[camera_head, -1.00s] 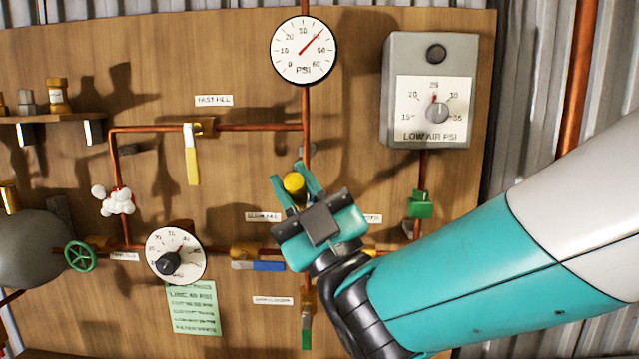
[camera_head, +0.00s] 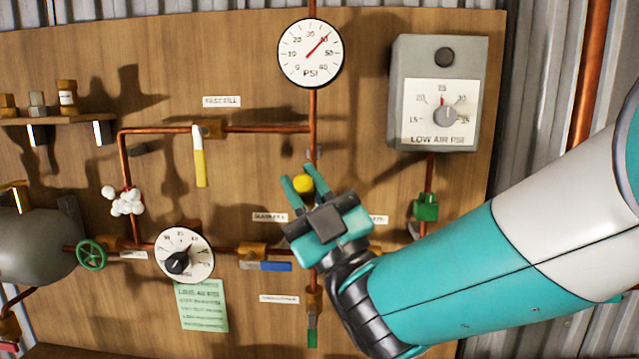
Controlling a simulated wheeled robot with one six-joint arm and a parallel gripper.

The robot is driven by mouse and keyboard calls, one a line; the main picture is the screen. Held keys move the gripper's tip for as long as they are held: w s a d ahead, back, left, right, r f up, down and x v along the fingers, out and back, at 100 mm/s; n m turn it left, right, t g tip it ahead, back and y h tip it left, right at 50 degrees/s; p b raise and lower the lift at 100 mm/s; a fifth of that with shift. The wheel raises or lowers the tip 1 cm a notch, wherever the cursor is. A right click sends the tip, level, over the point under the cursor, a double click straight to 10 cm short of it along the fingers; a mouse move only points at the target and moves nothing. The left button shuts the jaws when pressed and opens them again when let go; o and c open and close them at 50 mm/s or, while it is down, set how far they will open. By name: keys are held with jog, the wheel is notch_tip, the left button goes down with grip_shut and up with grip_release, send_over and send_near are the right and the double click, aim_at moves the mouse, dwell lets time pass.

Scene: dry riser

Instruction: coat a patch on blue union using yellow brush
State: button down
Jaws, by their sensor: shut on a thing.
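I cannot make out a blue union; part of the central pipework is hidden behind my gripper.
A PSI gauge (camera_head: 310,53) is above my gripper and a grey low-air box (camera_head: 435,95) is at upper right. A yellow lever (camera_head: 200,160), a blue lever (camera_head: 266,266), a dial (camera_head: 184,256) and a green fitting (camera_head: 427,207) stick out.

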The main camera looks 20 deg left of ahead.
jog(key=shift+d, duration=0.45)
jog(key=shift+s+a+b, duration=0.2)
jog(key=shift+a+b, duration=0.3)
jog(key=shift+a, duration=0.4)
jog(key=shift+w+d, duration=0.3)
jog(key=shift+d, duration=0.45)
jog(key=shift+s+a+b, duration=0.3)
jog(key=shift+a+b, duration=0.05)
jog(key=shift+a, duration=0.4)
jog(key=shift+w+d, duration=0.25)
jog(key=shift+d, duration=0.6)
jog(key=shift+s+a, duration=0.2)
jog(key=shift+a, duration=0.7)
